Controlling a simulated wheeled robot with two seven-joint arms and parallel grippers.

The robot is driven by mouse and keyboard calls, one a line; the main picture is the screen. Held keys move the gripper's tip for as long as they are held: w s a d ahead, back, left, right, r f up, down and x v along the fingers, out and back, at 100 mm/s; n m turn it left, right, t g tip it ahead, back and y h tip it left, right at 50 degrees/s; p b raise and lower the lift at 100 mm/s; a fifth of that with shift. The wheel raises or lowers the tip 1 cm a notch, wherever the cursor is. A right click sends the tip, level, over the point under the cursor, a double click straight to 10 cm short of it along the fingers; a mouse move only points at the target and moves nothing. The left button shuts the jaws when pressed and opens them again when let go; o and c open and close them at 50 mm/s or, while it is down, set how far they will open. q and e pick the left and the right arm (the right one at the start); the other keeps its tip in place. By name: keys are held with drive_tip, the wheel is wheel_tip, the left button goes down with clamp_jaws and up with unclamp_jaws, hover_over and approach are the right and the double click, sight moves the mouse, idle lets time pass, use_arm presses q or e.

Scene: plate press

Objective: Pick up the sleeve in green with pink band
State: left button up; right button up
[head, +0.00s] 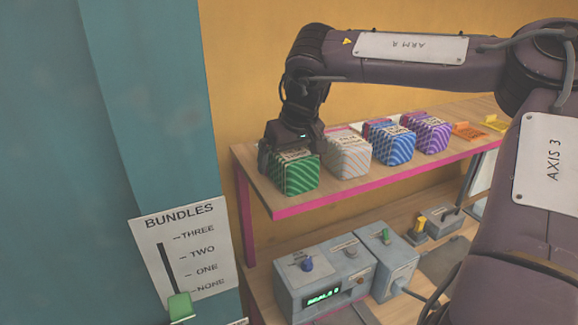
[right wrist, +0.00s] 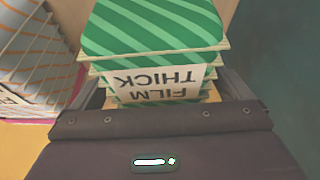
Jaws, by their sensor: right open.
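The green striped sleeve (head: 301,175) stands at the left end of the shelf in the head view. In the right wrist view the green sleeve (right wrist: 155,30) carries a pale label reading FILM THICK, upside down; I cannot make out a pink band on it. My right gripper (head: 283,150) is at the sleeve's rear left, low and close over it, and hides part of it. In the right wrist view the sleeve lies in front of the gripper's body, between the open jaws. Whether the jaws touch it cannot be seen. My left gripper is in neither view.
A grey-orange striped sleeve (head: 350,156) stands close right of the green one, then blue (head: 391,143) and purple (head: 431,132) sleeves. Orange and yellow pieces (head: 466,131) lie farther right. The shelf has a pink front edge (head: 370,178). Grey control boxes (head: 322,285) sit below; a teal wall is left.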

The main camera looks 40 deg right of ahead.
idle(0.3)
drive_tip(key=c, duration=1.1)
drive_tip(key=shift+c, duration=0.7)
